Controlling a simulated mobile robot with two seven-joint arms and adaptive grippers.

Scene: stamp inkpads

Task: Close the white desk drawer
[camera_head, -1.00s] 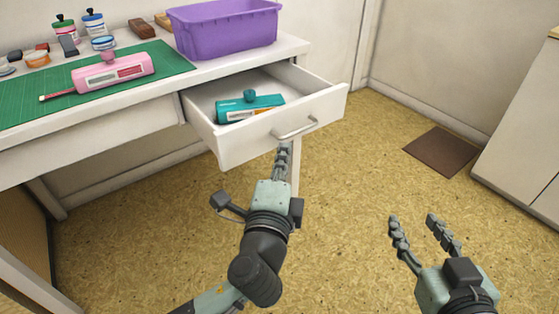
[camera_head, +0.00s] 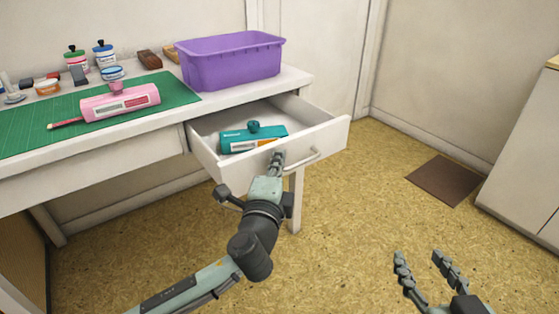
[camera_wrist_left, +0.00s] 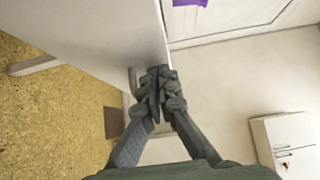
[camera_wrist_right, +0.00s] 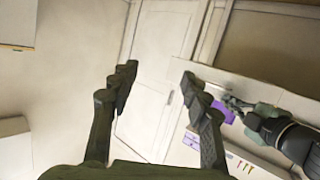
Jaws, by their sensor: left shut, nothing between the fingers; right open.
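The white desk drawer (camera_head: 318,139) is pulled out from the white desk (camera_head: 100,149) in the head view. A teal stamp (camera_head: 253,137) lies inside it. The drawer's handle (camera_head: 300,160) is on its front. My left gripper (camera_head: 277,158) is shut and empty, with its fingertips at the drawer front, just left of the handle's middle. I cannot tell if they touch it. In the left wrist view the shut fingers (camera_wrist_left: 160,82) overlap the edge of a white panel. My right gripper (camera_head: 423,254) is open and empty over the floor at the lower right.
A purple bin (camera_head: 230,62) stands on the desk at the back. A pink stamp (camera_head: 120,101) rests on a green mat (camera_head: 30,130), with several jars and small items behind. A brown mat (camera_head: 444,179) lies on the floor.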

